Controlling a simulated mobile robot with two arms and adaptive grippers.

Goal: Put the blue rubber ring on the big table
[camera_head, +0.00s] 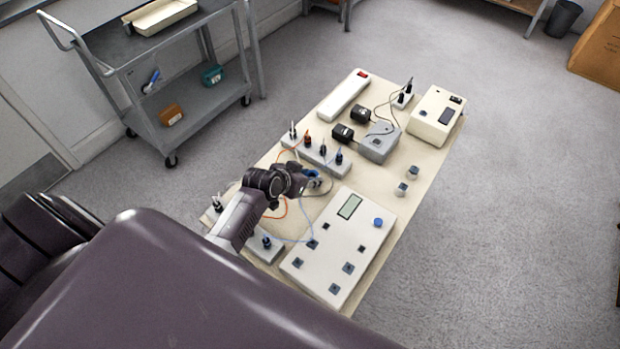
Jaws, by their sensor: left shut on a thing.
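My left arm reaches in from the lower left over the big table (378,227), which has a beige top. My left gripper (312,180) is above the middle of the table and is shut on a small blue thing (312,173), which looks like the blue rubber ring. The gripper's fingers hide most of it, and I cannot tell whether it touches the tabletop. My right gripper is not in view.
A white box with a display (349,207) lies right of my gripper. A grey terminal strip (317,153) with posts and thin wires is close behind it. Two small grey cylinders (401,188) stand near the right edge. A grey cart (185,85) stands back left.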

